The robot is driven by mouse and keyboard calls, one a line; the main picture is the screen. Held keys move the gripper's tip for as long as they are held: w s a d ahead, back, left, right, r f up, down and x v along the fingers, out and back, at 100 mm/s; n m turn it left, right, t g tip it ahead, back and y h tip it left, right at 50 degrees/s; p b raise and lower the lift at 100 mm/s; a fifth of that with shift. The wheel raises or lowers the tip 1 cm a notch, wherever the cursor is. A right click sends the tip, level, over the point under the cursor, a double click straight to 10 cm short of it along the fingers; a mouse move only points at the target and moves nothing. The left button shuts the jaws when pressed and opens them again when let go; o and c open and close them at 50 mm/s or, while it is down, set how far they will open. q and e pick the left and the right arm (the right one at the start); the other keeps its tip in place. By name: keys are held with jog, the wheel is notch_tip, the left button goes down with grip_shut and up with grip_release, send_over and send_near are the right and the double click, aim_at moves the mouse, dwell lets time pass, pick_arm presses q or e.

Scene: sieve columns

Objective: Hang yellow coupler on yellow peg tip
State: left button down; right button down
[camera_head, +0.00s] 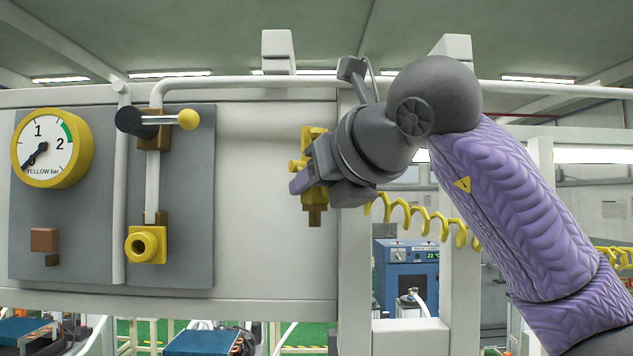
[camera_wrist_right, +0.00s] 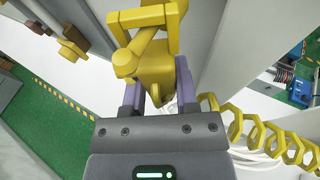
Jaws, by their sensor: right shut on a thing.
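The yellow coupler (camera_head: 313,193) is held upright in front of the pale wall panel, with its brown end pointing down. My right gripper (camera_head: 312,180) is shut on it from the right. In the right wrist view, the coupler body (camera_wrist_right: 155,72) sits between the purple fingers (camera_wrist_right: 157,95). A squared yellow loop (camera_wrist_right: 145,17) stands at its far end. A slanted yellow rod with a rounded end (camera_wrist_right: 125,65), seemingly the peg, overlaps the loop opening; I cannot tell whether they touch. A rounded yellow end (camera_head: 296,165) also shows left of the coupler in the head view. My left gripper is not in view.
A grey panel at left carries a yellow gauge (camera_head: 51,147), a lever with a yellow knob (camera_head: 188,119) and a yellow socket (camera_head: 146,245). A coiled yellow hose (camera_head: 425,221) runs to the right from behind my gripper. A white post (camera_head: 353,270) stands below my wrist.

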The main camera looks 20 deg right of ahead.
jog(key=shift+c, duration=1.5)
grip_release()
jog(key=b+v, duration=0.3)
jog(key=v, duration=0.7)
